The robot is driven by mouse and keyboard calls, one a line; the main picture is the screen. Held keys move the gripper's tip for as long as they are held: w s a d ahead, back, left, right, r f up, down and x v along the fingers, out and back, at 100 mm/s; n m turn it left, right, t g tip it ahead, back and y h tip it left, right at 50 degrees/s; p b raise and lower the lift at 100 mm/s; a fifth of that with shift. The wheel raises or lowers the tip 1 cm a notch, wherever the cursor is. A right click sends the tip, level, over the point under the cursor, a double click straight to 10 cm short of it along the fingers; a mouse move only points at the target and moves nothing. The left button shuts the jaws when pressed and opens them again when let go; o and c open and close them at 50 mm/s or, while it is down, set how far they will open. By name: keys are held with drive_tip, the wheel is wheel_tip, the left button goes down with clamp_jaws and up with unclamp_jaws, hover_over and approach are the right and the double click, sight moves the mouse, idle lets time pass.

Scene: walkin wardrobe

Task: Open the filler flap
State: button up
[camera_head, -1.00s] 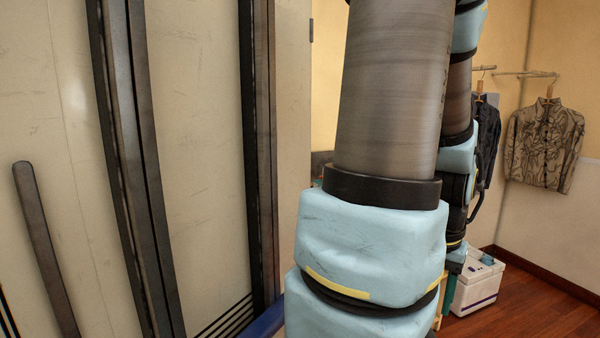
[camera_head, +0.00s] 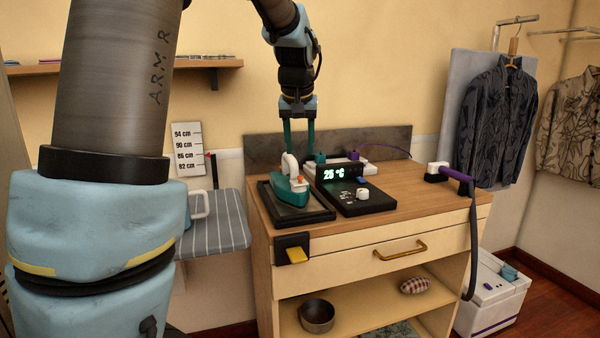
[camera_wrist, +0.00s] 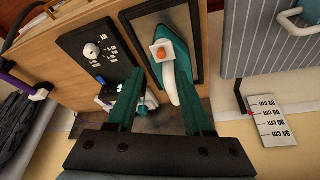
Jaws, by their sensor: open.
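A teal and white iron (camera_head: 288,190) rests on a dark framed tray (camera_head: 318,208) on the wooden cabinet top. A small orange part (camera_head: 298,178) sits on a white piece at the iron's front; it also shows in the wrist view (camera_wrist: 161,53). I cannot tell whether this is the filler flap or whether any flap is open. My gripper (camera_head: 298,148) points down above the back of the cabinet, close to the iron. In the wrist view its two teal fingers (camera_wrist: 160,75) are apart and hold nothing, with the iron beyond them, nearer the right finger.
A dark control panel (camera_head: 357,194) reading 25 °C lies right of the tray. A white base with teal and purple parts (camera_head: 340,167) stands behind it. A purple-handled hose (camera_head: 458,174) hangs at the right. A striped ironing board (camera_head: 220,225) is at the left.

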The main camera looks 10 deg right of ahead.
hover_over(300, 184)
wheel_tip(300, 184, down, 7)
drive_tip(key=shift+s+a+r+p, duration=0.15)
drive_tip(key=shift+p, duration=0.2)
drive_tip(key=shift+f, duration=0.55)
clamp_jaws()
